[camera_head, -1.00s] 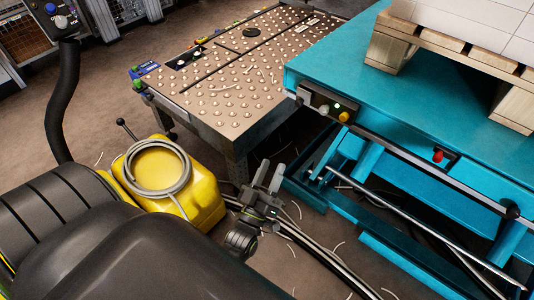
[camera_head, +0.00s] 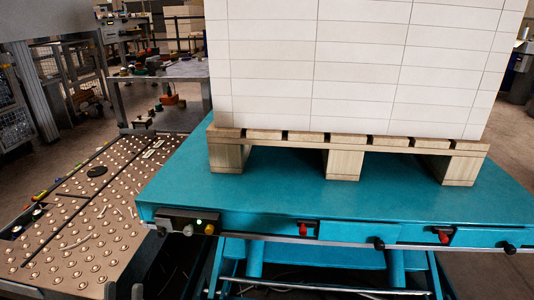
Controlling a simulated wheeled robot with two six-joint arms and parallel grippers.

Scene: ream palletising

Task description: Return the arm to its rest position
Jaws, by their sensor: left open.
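My left gripper (camera_head: 124,291) shows only as two fingertips at the bottom edge of the head view, left of centre. The fingers are apart with nothing seen between them. They are in front of the near edge of the ball-studded table, left of the blue lift table. The rest of my left arm is below the frame. My right gripper is not in view.
The blue lift table (camera_head: 290,200) bears a wooden pallet (camera_head: 345,165) with a tall stack of white reams (camera_head: 350,65). A ball transfer table (camera_head: 75,235) stands at the left. A bench (camera_head: 185,70) with small items and metal fencing are behind.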

